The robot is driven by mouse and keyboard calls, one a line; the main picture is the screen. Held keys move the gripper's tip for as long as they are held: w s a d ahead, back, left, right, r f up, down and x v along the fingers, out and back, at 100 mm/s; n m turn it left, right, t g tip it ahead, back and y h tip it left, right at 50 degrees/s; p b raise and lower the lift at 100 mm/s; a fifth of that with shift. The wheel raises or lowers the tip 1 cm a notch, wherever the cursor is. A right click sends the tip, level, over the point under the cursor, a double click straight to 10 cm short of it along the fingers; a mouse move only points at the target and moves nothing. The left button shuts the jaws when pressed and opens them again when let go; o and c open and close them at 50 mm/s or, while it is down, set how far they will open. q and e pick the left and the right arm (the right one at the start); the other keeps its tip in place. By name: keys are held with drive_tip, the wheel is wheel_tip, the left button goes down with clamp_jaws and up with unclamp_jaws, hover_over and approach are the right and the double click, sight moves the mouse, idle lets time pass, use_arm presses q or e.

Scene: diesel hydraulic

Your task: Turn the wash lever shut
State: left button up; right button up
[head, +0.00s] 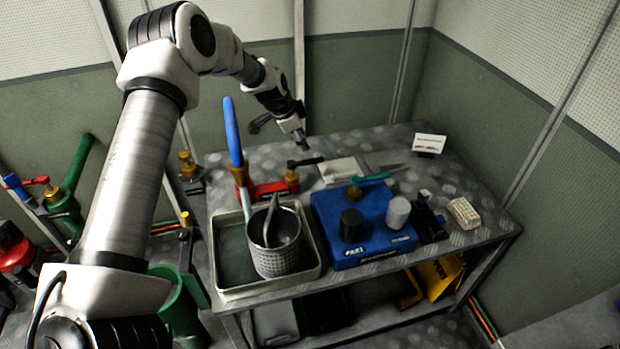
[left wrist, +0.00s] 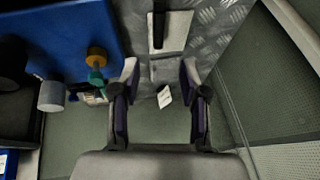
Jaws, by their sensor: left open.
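No lever has a readable wash label, so I cannot tell which is the wash lever. A teal lever (head: 370,178) sits on a brass fitting at the back of the blue unit (head: 378,238); its brass and teal fitting (left wrist: 95,62) also shows in the left wrist view. A black lever (head: 306,162) tops a brass valve on the red block (head: 268,190). A tall blue handle (head: 233,132) rises beside that block. My left gripper (head: 301,142) is open and empty above the back of the bench; its spread fingers (left wrist: 159,82) show in the left wrist view. My right gripper is not in view.
A metal tray (head: 228,262) holds a perforated basket (head: 278,255) at the bench front. Black and grey knobs stand on the blue unit. A white card (head: 430,143) stands at the back right. Flat plates (head: 343,170) lie behind the blue unit. Walls close the back and right.

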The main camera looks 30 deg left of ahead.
sight(310, 160)
use_arm(q)
drive_tip(key=x, duration=1)
drive_tip(key=shift+s+a+f+b, duration=0.1)
drive_tip(key=shift+s+b, duration=0.25)
drive_tip(key=shift+s, duration=0.1)
drive_tip(key=shift+c, duration=0.6)
clamp_jaws()
